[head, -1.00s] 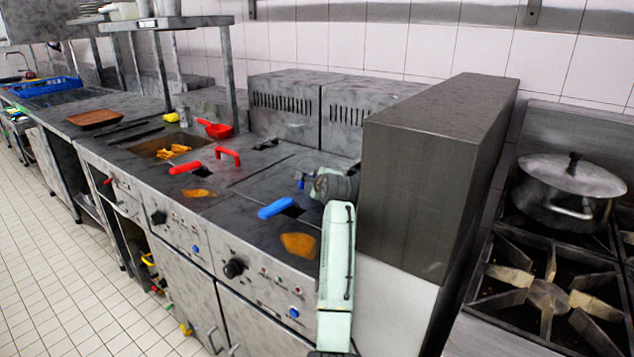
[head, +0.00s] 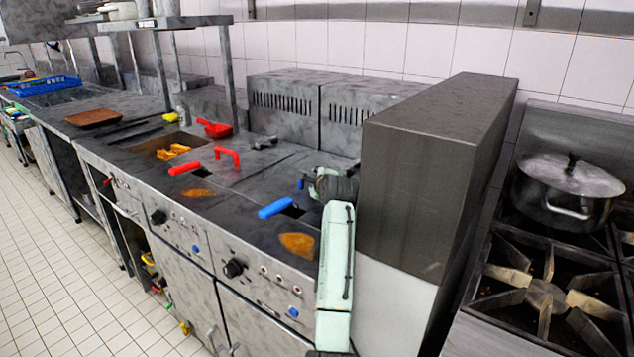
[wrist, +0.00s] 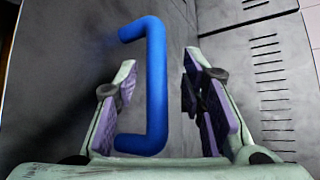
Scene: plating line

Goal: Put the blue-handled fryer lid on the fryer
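The lid's blue handle (wrist: 156,85) stands up from a dark grey surface in the wrist view. My gripper (wrist: 163,90) is open, with one finger on each side of the handle and a visible gap on both sides. In the head view my gripper (head: 325,184) is at the back right of the fryer (head: 255,215), beside the tall steel box. Only a small bit of the blue lid handle (head: 301,183) shows there. The lid plate is mostly hidden by my arm, so I cannot tell how it rests.
A blue basket handle (head: 276,208) sticks out toward the front of the fryer. A tall steel box (head: 430,180) stands close on the right of my arm. A red lid handle (head: 228,154) and red basket handle (head: 185,167) are to the left. A pot (head: 568,190) sits on the stove.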

